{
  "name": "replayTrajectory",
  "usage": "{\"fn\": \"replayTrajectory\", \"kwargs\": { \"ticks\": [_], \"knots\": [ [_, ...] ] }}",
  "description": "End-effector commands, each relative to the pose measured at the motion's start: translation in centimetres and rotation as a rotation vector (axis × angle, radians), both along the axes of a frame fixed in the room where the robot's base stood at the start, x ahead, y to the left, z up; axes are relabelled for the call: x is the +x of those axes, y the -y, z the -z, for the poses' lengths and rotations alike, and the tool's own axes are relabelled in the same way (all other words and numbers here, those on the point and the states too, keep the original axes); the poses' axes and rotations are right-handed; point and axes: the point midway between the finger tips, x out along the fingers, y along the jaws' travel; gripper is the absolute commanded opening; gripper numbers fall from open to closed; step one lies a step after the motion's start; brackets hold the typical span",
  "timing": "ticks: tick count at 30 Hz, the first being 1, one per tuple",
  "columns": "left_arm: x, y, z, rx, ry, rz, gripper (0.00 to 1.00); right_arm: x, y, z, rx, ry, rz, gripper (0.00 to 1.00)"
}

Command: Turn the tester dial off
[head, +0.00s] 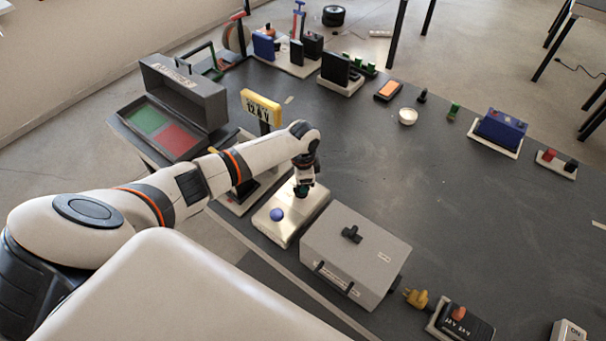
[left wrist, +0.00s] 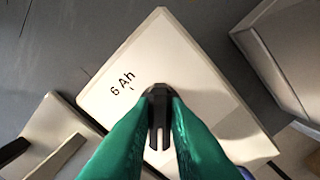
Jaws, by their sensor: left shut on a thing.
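The tester is a cream, tilted-looking box (head: 290,230) near the table's front edge, with a round blue knob (head: 277,214) on its front part. In the left wrist view its pale face (left wrist: 140,60) bears the label "6 Ah" with a small tick mark. My left gripper (head: 303,190) points down at the far part of this face. Its green fingers (left wrist: 160,125) are shut on a black dial (left wrist: 159,92), whose body is partly hidden between them. I cannot read where the dial points. My right gripper is out of view.
A grey box with a black knob (head: 355,250) stands close right of the tester. A yellow display reading about 12.6 V (head: 261,106) stands behind my left arm. An open grey case (head: 185,95) is at the left. The table's middle (head: 420,190) is clear.

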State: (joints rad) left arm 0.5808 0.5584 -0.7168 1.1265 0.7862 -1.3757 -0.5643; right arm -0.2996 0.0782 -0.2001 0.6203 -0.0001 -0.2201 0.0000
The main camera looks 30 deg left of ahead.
Motion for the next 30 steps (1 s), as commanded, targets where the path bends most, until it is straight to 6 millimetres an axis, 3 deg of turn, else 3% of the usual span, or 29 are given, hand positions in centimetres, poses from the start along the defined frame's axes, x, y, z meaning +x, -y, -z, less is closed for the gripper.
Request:
{"fn": "replayTrajectory", "kwargs": {
  "ticks": [4, 5, 9, 20, 30],
  "knots": [
    [0.0, -0.1, 0.0, 0.001, 0.001, -0.003, 0.00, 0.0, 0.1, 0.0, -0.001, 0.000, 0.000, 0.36],
    [0.0, -0.1, 0.0, 0.000, 0.000, -0.003, 0.18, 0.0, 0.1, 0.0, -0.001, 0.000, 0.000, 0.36],
    [0.0, 0.0, 0.0, 0.000, 0.000, -0.002, 0.36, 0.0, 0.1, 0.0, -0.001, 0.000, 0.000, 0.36],
    [0.1, -0.1, -0.7, 0.000, 0.001, -0.001, 0.36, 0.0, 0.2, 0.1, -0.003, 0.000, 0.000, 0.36],
    [0.2, -0.1, -7.2, 0.000, 0.007, 0.000, 0.36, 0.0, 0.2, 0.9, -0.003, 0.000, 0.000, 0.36]
  ]
}}
